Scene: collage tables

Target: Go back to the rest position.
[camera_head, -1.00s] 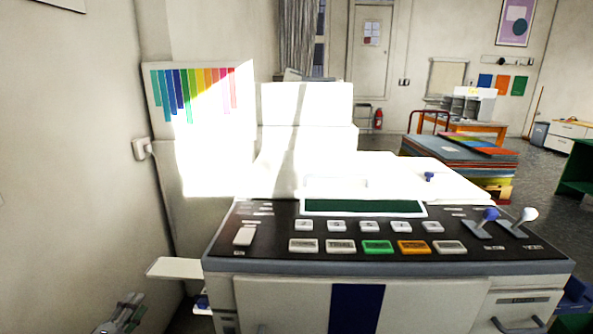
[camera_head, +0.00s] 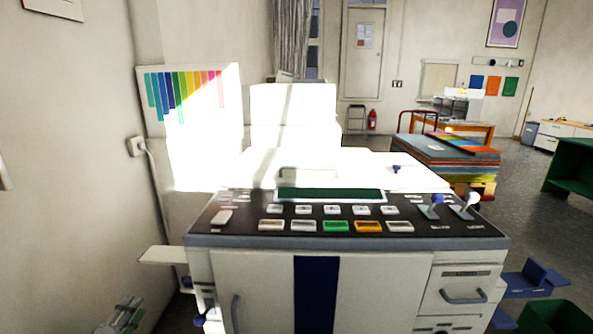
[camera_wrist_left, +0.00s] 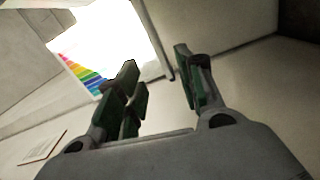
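My left gripper (camera_head: 125,315) shows low at the left edge of the head view, beside the wall and well apart from the machine. In the left wrist view the gripper (camera_wrist_left: 158,78) has its two dark green-padded fingers spread, with nothing between them. My right gripper is not in view. A large pale machine (camera_head: 390,290) with a dark control panel (camera_head: 405,212) stands in front of me. The panel carries several white buttons, a green button (camera_head: 335,226), an orange button (camera_head: 368,226), a blue-knobbed lever (camera_head: 436,200) and a white-knobbed lever (camera_head: 470,200).
A white side shelf (camera_head: 165,255) sticks out from the machine's left. A blue bracket-like part (camera_head: 535,279) and a green bin (camera_head: 555,318) are at lower right. A stack of coloured sheets (camera_head: 450,150) and a green shelf (camera_head: 575,170) stand behind. Grey floor (camera_head: 520,215) shows at right.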

